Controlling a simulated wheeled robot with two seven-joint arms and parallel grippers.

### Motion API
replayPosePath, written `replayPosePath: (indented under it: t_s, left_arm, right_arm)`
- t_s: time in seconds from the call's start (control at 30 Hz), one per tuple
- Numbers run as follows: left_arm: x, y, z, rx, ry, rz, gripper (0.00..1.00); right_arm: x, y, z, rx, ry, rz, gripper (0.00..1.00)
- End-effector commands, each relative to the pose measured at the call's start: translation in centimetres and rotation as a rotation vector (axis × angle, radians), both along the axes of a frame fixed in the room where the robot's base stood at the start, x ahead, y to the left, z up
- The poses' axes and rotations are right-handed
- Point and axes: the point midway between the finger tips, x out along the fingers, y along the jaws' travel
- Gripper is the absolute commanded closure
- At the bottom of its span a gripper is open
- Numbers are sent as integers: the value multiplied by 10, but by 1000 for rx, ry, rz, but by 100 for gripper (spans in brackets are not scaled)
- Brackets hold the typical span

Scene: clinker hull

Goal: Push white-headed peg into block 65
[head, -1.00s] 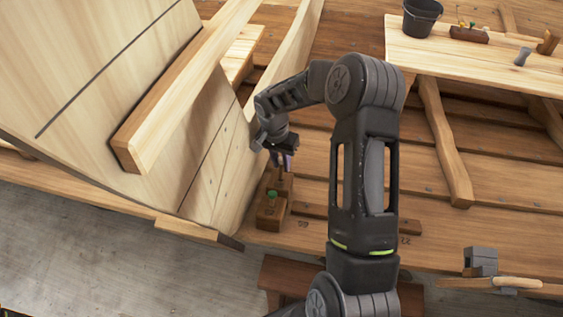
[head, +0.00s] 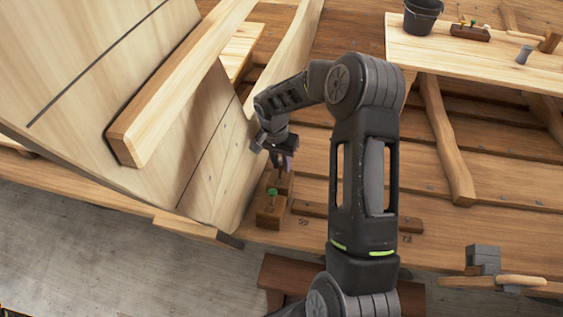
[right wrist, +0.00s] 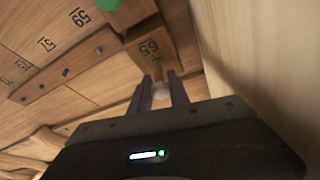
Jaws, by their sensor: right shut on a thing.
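Block 65 (right wrist: 152,45) is a brown wooden block with its number on the face, in the right wrist view. It also shows in the head view (head: 284,184), partly under my right gripper. My right gripper (right wrist: 160,82) is shut on a peg (right wrist: 159,88) with a pale, shaded head. The peg's shaft points to block 65 and its tip appears to meet the block. How deep it sits I cannot tell. In the head view my right gripper (head: 284,166) is just above the block. My left gripper is not in view.
A green-headed peg (head: 272,193) stands in a neighbouring block (head: 268,215). The pale hull planking (head: 232,165) rises close on the left of the gripper. A plank with several small pegs or holes (right wrist: 65,72) lies beside the blocks. A bucket (head: 422,16) stands on the far bench.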

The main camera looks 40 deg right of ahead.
Motion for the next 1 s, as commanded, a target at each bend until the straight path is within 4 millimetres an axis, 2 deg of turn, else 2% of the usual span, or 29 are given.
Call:
replayPosePath:
  t_s: [0.43, 0.47, 0.5, 0.73, 1.0]
  left_arm:
    - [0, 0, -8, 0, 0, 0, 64]
    - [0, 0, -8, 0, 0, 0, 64]
    - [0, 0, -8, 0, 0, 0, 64]
    - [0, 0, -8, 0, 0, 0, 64]
    - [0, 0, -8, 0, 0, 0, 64]
  right_arm:
    - [-2, 2, -8, 1, 0, 0, 100]
    - [-2, 2, -9, 2, 1, 0, 76]
    - [-2, 2, -9, 2, 1, 0, 72]
    - [-2, 2, -8, 1, 0, 0, 53]
    - [-1, 2, -7, 0, 0, -1, 52]
